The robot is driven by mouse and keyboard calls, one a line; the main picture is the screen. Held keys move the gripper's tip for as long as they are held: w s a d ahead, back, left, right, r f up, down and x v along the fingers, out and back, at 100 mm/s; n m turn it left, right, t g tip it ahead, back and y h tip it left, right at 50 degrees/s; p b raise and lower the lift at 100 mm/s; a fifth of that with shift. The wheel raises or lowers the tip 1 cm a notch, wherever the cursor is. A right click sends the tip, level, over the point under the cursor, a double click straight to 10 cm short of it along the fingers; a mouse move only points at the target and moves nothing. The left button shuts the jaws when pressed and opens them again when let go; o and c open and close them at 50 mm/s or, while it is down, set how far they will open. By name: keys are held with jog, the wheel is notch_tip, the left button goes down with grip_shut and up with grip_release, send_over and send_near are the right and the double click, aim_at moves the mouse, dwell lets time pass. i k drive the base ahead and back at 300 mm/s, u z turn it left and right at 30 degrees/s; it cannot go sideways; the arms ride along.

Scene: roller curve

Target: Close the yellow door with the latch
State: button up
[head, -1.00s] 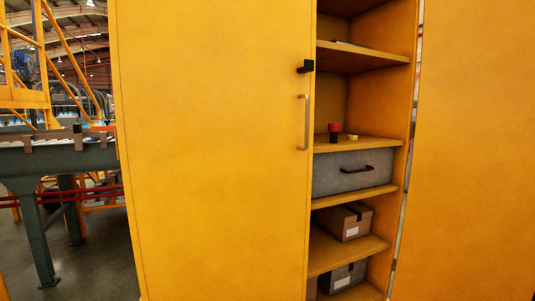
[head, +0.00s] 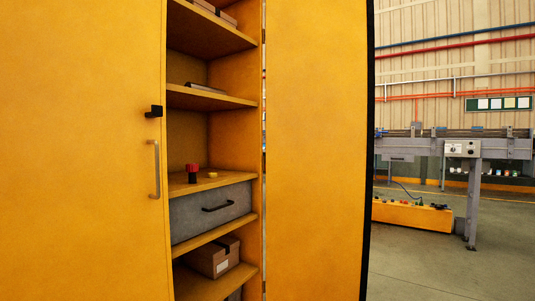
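A tall yellow cabinet stands close in front of me. Its left yellow door (head: 80,150) covers the left part of the picture and carries a black latch (head: 153,111) and a vertical metal handle (head: 154,169) near its right edge. The right yellow door (head: 312,150) stands open, swung out to the right of the shelves. No latch shows on this door's visible face. A narrow gap shows between it and the cabinet's side wall. My gripper is not in view.
The open shelves hold a red-and-black item (head: 192,173), a small yellow item (head: 212,175), a grey drawer (head: 211,212) and a cardboard box (head: 215,258). Right of the open door is free floor (head: 420,270), with a conveyor (head: 490,148) and a low yellow box (head: 413,216) farther back.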

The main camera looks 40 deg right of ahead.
aim_at(320, 58)
jog(key=k, duration=1.65)
jog(key=z, duration=1.9)
jog(key=i, duration=6)
jog(key=u, duration=4.2)
